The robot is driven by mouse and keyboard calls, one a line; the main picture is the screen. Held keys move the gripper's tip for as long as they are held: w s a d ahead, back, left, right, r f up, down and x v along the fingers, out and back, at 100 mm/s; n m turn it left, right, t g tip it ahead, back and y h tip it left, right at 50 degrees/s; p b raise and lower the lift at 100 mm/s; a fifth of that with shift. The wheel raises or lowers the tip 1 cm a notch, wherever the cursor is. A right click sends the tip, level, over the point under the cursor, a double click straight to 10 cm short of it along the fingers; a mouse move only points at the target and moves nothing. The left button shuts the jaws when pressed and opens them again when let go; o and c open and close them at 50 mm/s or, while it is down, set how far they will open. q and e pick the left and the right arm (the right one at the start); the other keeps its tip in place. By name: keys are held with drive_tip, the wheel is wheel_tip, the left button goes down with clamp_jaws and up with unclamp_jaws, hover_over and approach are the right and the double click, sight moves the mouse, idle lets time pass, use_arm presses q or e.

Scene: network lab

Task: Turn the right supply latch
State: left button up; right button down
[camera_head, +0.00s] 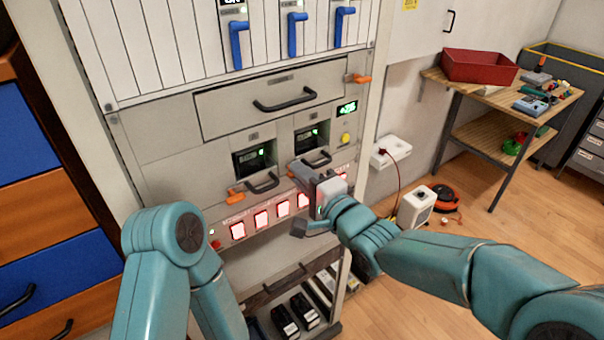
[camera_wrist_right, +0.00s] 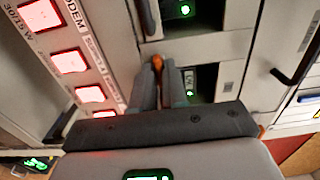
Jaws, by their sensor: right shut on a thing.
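The right supply unit (camera_head: 311,135) sits in the grey rack panel, with a dark window, a green light and a black handle (camera_head: 318,161) below it. My right gripper (camera_head: 303,174) is at the lower left of this unit and hides its latch in the head view. In the right wrist view, the orange right supply latch (camera_wrist_right: 158,63) shows between the two fingertips of my right gripper (camera_wrist_right: 159,75), which is shut on it. How far the latch is turned cannot be told. My left arm is folded at the lower left, its gripper out of view.
The left supply unit (camera_head: 254,158) has its own orange latch (camera_head: 235,196). A row of lit red-white switches (camera_head: 261,219) runs below. A wide drawer (camera_head: 270,97) with an orange latch (camera_head: 358,78) is above. A wooden bench (camera_head: 470,100) stands right; open floor lies in front of it.

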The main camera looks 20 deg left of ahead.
idle(0.3)
drive_tip(key=c, duration=1.2)
unclamp_jaws()
drive_tip(key=b+v, duration=0.3)
drive_tip(key=v, duration=1.3)
drive_tip(key=shift+b, duration=0.3)
drive_tip(key=shift+s+d, duration=0.1)
drive_tip(key=shift+d, duration=0.1)
